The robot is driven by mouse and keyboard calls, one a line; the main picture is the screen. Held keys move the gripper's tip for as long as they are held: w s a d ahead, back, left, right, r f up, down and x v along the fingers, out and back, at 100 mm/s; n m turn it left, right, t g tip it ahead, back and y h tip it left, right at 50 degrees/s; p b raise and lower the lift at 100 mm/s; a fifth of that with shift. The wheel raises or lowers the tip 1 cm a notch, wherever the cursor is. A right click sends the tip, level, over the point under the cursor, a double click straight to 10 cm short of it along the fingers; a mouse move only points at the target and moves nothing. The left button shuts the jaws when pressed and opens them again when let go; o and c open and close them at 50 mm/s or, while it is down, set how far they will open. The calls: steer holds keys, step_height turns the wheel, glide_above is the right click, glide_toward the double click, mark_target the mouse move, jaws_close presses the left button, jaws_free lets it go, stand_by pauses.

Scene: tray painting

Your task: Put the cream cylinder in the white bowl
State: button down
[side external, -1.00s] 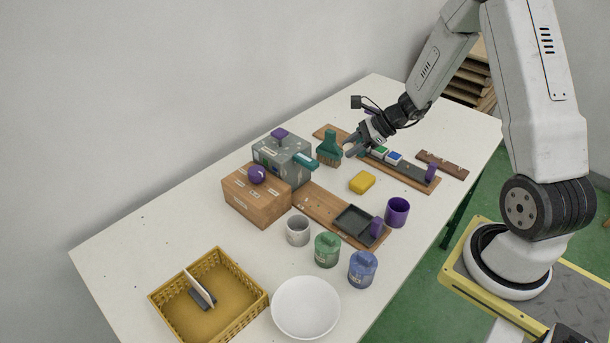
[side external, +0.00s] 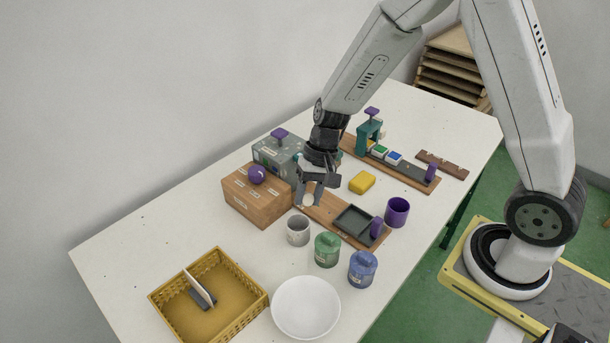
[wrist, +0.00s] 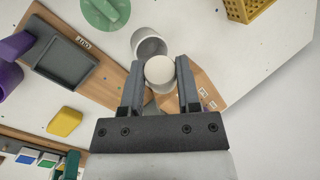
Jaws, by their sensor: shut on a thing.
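My gripper (side external: 311,199) is shut on the cream cylinder (side external: 307,198), held above the table near the wooden board's left end. In the wrist view the cylinder's round pale end (wrist: 160,70) shows between the two fingers of my gripper (wrist: 160,78). The white bowl (side external: 305,307) stands at the table's near edge, empty, below and apart from my gripper in the side view. The bowl is not in the wrist view.
A grey mug (side external: 298,231), green pot (side external: 327,250) and blue pot (side external: 362,269) stand between my gripper and the bowl. A yellow basket (side external: 258,299) is left of the bowl.

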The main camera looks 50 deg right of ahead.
steer(key=s+a+n, duration=0.4)
steer(key=a+n, duration=0.2)
steer(key=n, duration=0.2)
steer(key=n+g, duration=0.4)
steer(key=n, duration=1.1)
glide_above(309, 310)
steer(key=shift+f, duration=0.1)
steer(key=shift+f, duration=0.2)
steer(key=shift+f, duration=5.3)
steer(key=shift+c, duration=1.2)
jaws_free()
